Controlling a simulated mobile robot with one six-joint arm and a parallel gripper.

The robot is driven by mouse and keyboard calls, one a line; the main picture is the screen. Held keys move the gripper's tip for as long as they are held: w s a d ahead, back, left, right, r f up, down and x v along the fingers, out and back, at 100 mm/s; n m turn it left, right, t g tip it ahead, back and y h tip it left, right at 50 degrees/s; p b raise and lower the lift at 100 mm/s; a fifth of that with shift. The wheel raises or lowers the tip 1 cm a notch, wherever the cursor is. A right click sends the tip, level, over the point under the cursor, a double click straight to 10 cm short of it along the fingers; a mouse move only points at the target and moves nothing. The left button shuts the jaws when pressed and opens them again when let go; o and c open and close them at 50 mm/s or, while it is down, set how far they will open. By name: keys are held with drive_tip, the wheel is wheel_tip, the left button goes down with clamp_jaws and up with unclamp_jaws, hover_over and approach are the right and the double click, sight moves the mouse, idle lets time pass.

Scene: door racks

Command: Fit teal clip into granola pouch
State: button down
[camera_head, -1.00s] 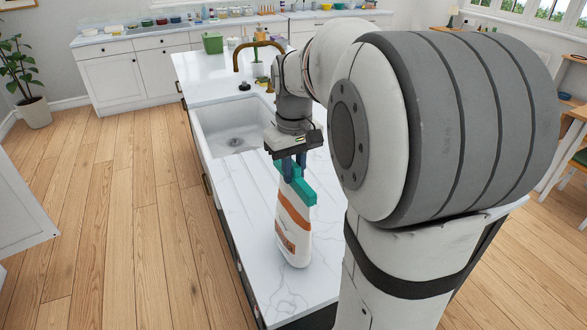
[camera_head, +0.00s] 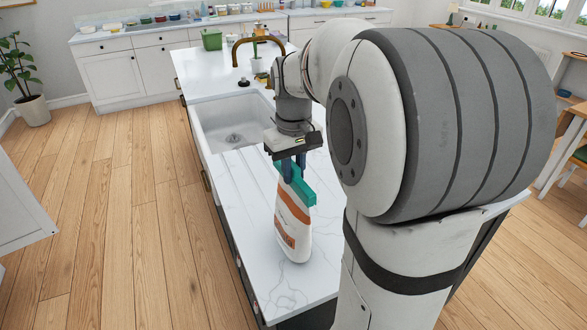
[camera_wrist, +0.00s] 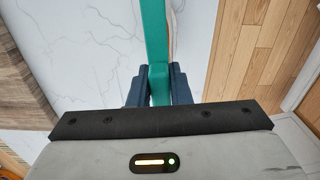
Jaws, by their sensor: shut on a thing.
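My gripper (camera_head: 292,163) is shut on the teal clip (camera_head: 298,187), a long straight bar. In the wrist view the teal clip (camera_wrist: 156,45) runs up the middle between the dark blue fingers of my gripper (camera_wrist: 159,80). The granola pouch (camera_head: 293,224) is white with an orange band and stands upright on the counter. The clip lies at the pouch's top edge, right below my fingers. I cannot tell whether the clip is seated on the pouch or only resting against it. In the wrist view the pouch is mostly hidden beneath the clip.
The white marble counter (camera_head: 255,215) is clear around the pouch. The sink (camera_head: 232,122) with a brass faucet (camera_head: 258,42) lies behind. A green container (camera_head: 211,39) and a small plant stand at the counter's far end. Wooden floor lies left.

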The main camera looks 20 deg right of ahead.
sight(293, 165)
drive_tip(key=shift+f+b, duration=0.4)
drive_tip(key=shift+f, duration=0.35)
drive_tip(key=c, duration=1.3)
unclamp_jaws()
drive_tip(key=shift+o, duration=0.2)
wheel_tip(293, 165, up, 8)
drive_tip(key=shift+f+b, duration=0.1)
drive_tip(key=shift+b, duration=0.2)
drive_tip(key=s+a+f+t, duration=0.1)
drive_tip(key=s+a+f, duration=0.3)
drive_tip(key=s, duration=0.3)
drive_tip(key=s+a+f+t, duration=0.2)
drive_tip(key=s+a+f, duration=0.2)
drive_tip(key=s+f, duration=0.3)
drive_tip(key=shift+s+a+m, duration=0.35)
drive_tip(key=shift+s+m, duration=0.05)
drive_tip(key=shift+s, duration=0.05)
